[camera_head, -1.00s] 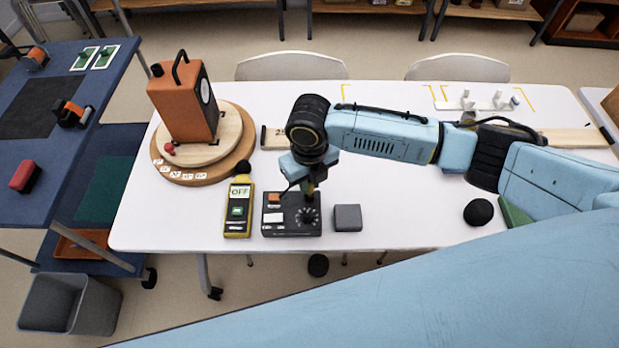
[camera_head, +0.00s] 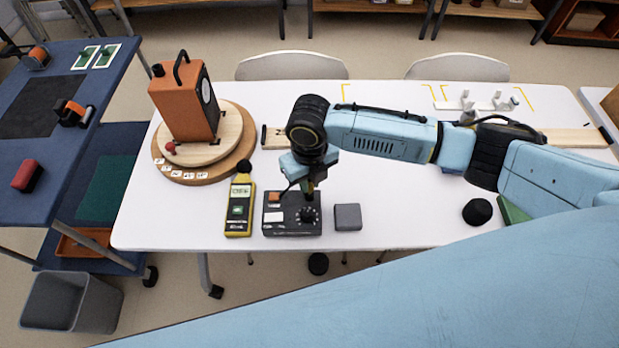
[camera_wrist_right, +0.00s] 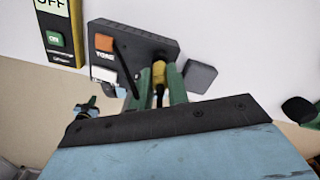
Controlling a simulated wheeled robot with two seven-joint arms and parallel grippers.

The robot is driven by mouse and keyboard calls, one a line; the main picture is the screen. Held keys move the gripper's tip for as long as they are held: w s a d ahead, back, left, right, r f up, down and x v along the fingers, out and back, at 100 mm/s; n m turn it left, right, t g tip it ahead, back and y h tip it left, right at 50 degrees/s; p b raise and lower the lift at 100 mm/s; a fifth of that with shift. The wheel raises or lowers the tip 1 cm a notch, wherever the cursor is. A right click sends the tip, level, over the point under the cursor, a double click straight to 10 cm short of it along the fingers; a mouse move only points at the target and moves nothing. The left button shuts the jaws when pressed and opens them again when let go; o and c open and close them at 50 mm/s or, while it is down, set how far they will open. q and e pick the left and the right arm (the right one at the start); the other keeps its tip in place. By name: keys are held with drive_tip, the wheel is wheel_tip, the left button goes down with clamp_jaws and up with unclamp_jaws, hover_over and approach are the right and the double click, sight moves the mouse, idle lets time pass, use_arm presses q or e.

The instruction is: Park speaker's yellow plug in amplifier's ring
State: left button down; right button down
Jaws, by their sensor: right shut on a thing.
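The amplifier (camera_head: 282,228), a dark box with an orange button, a white button and a dial (camera_head: 308,215), lies near the table's front edge. It also shows in the right wrist view (camera_wrist_right: 140,45). My right gripper (camera_head: 309,188) points down over its right part. In the wrist view its green fingers (camera_wrist_right: 160,88) are shut on the yellow plug (camera_wrist_right: 160,72), with a dark part below it. The fingers hide the ring and the plug's tip, so I cannot tell whether the plug touches it. The orange speaker (camera_head: 186,105) stands on a round wooden turntable (camera_head: 232,128). My left gripper is not in view.
A yellow meter (camera_head: 238,212) stands left of the amplifier, close to it. A grey block (camera_head: 347,217) lies right of it. A black ball-like object (camera_head: 477,211) is farther right. A wooden rail lies behind my right arm. The white table (camera_head: 165,225) is bare at front left.

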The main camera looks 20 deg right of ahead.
drive_tip(key=shift+f, duration=0.6)
idle(0.4)
drive_tip(key=c, duration=1.3)
unclamp_jaws()
wheel_tip(320, 180, up, 14)
drive_tip(key=shift+f+p, duration=0.25)
drive_tip(key=shift+p, duration=0.3)
